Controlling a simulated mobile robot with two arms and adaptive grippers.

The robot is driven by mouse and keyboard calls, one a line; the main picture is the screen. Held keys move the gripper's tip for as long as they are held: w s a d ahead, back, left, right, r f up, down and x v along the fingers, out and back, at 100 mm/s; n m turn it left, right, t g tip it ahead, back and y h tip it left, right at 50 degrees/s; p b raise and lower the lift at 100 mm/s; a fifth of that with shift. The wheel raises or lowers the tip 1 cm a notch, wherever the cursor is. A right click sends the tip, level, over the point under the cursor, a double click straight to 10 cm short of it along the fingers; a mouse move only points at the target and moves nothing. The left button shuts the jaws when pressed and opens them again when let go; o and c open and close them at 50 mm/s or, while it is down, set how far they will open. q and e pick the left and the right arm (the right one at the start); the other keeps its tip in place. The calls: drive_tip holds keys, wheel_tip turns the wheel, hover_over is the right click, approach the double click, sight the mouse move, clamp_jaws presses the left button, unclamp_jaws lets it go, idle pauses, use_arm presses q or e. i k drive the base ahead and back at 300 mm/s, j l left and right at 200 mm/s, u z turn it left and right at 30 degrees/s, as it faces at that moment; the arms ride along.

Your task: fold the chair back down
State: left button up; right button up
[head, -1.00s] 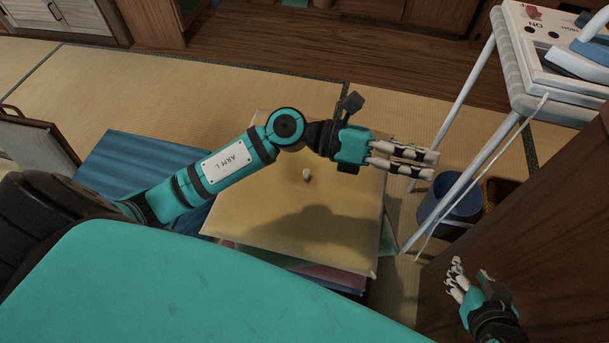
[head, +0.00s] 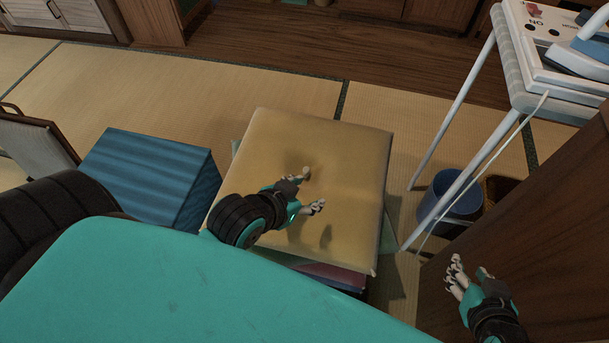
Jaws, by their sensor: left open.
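No whole chair can be made out. A wood-framed grey panel (head: 35,140) at the left edge may be a chair back, but it is cut off and I cannot tell. My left gripper (head: 311,190) is open and empty over the yellow square cushion (head: 345,150). Its upper finger appears close to the pale tuft in the cushion's middle; contact cannot be told. My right gripper (head: 470,272) is at the lower right in front of the brown wooden panel, its fingers apart and nothing between them.
The yellow cushion tops a stack of cushions. A blue ribbed block (head: 145,175) stands left of it. At right are a white-legged stand (head: 455,140) with an iron on top, a blue bin (head: 455,195) and a wooden panel (head: 545,200). Tatami behind the stack is clear.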

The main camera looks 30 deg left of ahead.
sight(39, 147)
drive_tip(key=u, duration=2.75)
drive_tip(key=j, duration=0.35)
drive_tip(key=i+j+u, duration=0.15)
drive_tip(key=i+j, duration=0.15)
drive_tip(key=j, duration=0.2)
drive_tip(key=i+j+u, duration=0.15)
drive_tip(key=i+j, duration=0.15)
drive_tip(key=j, duration=0.2)
